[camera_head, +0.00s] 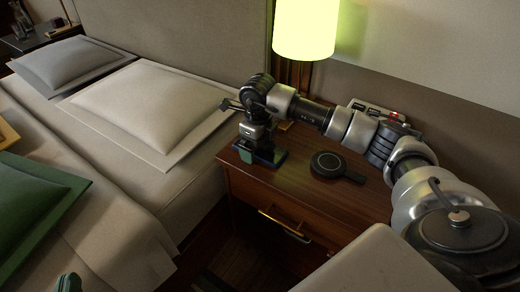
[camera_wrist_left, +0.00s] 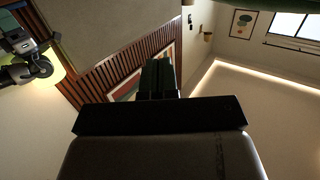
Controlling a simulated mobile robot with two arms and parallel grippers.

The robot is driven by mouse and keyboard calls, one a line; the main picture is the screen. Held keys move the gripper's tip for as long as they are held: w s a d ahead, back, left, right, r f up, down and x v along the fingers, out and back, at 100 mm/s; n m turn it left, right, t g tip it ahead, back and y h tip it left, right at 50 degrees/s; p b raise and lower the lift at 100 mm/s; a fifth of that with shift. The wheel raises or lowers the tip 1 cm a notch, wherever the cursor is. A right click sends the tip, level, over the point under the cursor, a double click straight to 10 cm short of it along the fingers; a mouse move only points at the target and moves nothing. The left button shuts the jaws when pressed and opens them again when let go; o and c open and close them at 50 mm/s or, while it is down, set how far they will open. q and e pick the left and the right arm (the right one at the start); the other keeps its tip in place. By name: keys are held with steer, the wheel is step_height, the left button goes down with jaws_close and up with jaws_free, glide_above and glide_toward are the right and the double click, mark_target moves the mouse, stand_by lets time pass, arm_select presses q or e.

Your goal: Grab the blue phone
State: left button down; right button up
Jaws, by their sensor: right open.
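I cannot make out a blue phone clearly in either view. My right gripper (camera_head: 265,153) reaches in from the right and points down at the left end of the wooden nightstand (camera_head: 243,178). It is open, with dark green fingers low over the top; whether something lies between or under them is hidden. My left gripper (camera_head: 68,283) shows only its green tips at the bottom left edge, beside the bed. In the left wrist view its fingers (camera_wrist_left: 158,78) are together and nothing shows between them.
A dark round object with a handle (camera_head: 330,164) lies on the nightstand, right of the right gripper. A grey device with a red light (camera_head: 376,110) is behind my right arm. A lit lamp (camera_head: 306,28) stands at the back. The bed (camera_head: 140,195) with pillows fills the left.

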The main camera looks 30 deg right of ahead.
steer(key=c, duration=1)
steer(key=shift+r, duration=0.15)
steer(key=shift+c, duration=0.2)
